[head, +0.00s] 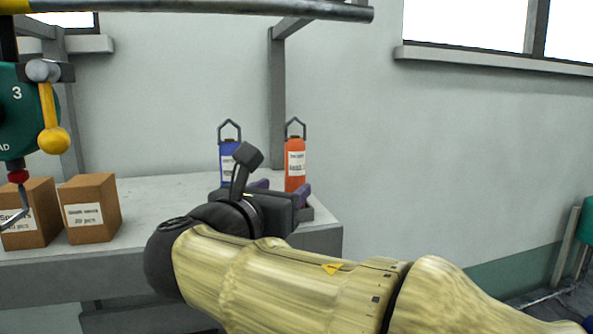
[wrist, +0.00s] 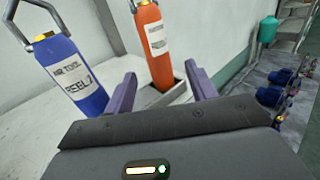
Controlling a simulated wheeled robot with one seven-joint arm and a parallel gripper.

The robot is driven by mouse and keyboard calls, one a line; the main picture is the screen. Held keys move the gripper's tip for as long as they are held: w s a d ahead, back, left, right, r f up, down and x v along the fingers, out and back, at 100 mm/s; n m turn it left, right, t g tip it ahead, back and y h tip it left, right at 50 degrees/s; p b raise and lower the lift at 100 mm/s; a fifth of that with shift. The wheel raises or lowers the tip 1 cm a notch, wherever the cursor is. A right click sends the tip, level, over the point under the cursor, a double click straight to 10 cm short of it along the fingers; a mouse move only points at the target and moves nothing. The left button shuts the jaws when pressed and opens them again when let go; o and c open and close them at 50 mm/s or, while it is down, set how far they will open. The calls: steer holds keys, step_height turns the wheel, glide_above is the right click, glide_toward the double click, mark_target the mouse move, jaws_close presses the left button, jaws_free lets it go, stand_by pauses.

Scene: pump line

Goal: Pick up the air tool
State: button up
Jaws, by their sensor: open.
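A blue bottle-shaped tool (head: 228,158) with a dark hook on top stands upright at the far end of the bench. In the wrist view its label (wrist: 74,78) seems to read "Air tool reel" and a digit. An orange tool (head: 295,165) of the same shape stands to its right, and in the wrist view it (wrist: 155,45) rises from a grey tray or holder. Its label is too small to read surely. My gripper (wrist: 160,72) is open and empty, its purple fingers pointing toward the orange tool, which shows between them. The blue tool is outside the left finger.
Two cardboard boxes (head: 90,208) stand on the bench (head: 150,190) at left. A green unit marked 3 (head: 18,110) with a yellow-knobbed lever hangs above them. A grey rail (head: 200,7) crosses overhead. Blue machines (wrist: 270,95) stand on the floor at right.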

mark_target(291, 177)
steer(key=x, duration=0.2)
steer(key=shift+w+a, duration=0.1)
steer(key=shift+w, duration=0.2)
steer(key=shift+s, duration=0.35)
steer(key=p+x, duration=0.4)
steer(key=x, duration=0.1)
steer(key=shift+w+r, duration=0.1)
steer(key=shift+r, duration=0.3)
steer(key=shift+w+f, duration=0.2)
steer(key=shift+w, duration=0.05)
steer(key=shift+s, duration=0.15)
jaws_close()
steer(key=shift+r, duration=0.15)
